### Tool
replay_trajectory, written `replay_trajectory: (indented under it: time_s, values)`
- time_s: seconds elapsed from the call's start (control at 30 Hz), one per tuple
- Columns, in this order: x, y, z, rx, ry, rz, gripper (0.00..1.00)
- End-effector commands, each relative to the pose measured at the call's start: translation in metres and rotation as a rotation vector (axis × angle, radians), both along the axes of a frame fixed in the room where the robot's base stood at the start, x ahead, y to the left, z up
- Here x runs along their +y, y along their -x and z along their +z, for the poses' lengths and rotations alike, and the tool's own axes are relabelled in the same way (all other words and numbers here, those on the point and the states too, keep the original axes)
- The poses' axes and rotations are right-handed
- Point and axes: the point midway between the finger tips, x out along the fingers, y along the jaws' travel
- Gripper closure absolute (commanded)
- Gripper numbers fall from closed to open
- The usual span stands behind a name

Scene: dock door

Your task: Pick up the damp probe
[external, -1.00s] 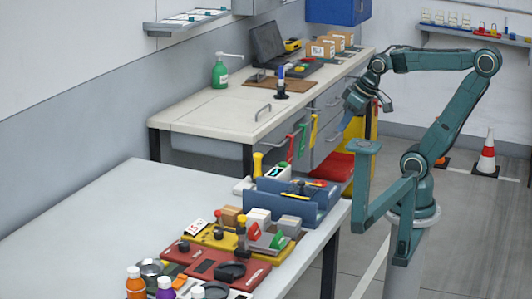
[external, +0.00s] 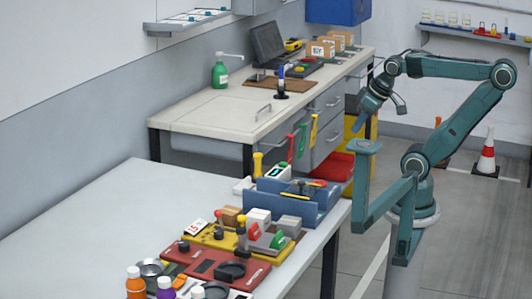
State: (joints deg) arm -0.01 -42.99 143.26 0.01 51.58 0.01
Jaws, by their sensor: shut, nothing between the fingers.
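I cannot tell for sure which object is the damp probe. One candidate is a small white device with a green and dark face (external: 279,172), standing at the back of the blue open-topped tray (external: 318,213) on the near table. Another is a yellow and dark handheld item (external: 292,45) on the far bench by the laptop.
The near table (external: 110,215) is crowded along its right edge with red and yellow boards (external: 215,265), blocks and bottles. Its left part is clear. The far bench (external: 205,112) holds a green bottle (external: 220,73), a laptop and boxes. A traffic cone (external: 487,155) stands behind my arm.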

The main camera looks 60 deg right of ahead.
Motion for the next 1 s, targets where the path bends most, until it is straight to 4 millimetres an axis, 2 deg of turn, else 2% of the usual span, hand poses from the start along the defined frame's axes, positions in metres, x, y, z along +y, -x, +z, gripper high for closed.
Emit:
replay_trajectory:
  time_s: [0.03, 0.2, 0.23, 0.67, 0.87, 1.0]
  values:
    - [0.000, 0.000, 0.000, 0.000, 0.000, 0.000, 0.88]
    - [0.000, 0.000, 0.000, 0.000, 0.000, 0.000, 0.55]
    - [0.000, 0.000, 0.000, 0.000, 0.000, 0.000, 0.52]
    - [0.000, -0.005, 0.004, 0.008, 0.014, 0.023, 0.52]
    - [-0.002, -0.025, 0.015, 0.042, 0.066, 0.120, 0.52]
    - [-0.004, -0.049, 0.026, 0.080, 0.122, 0.234, 0.52]
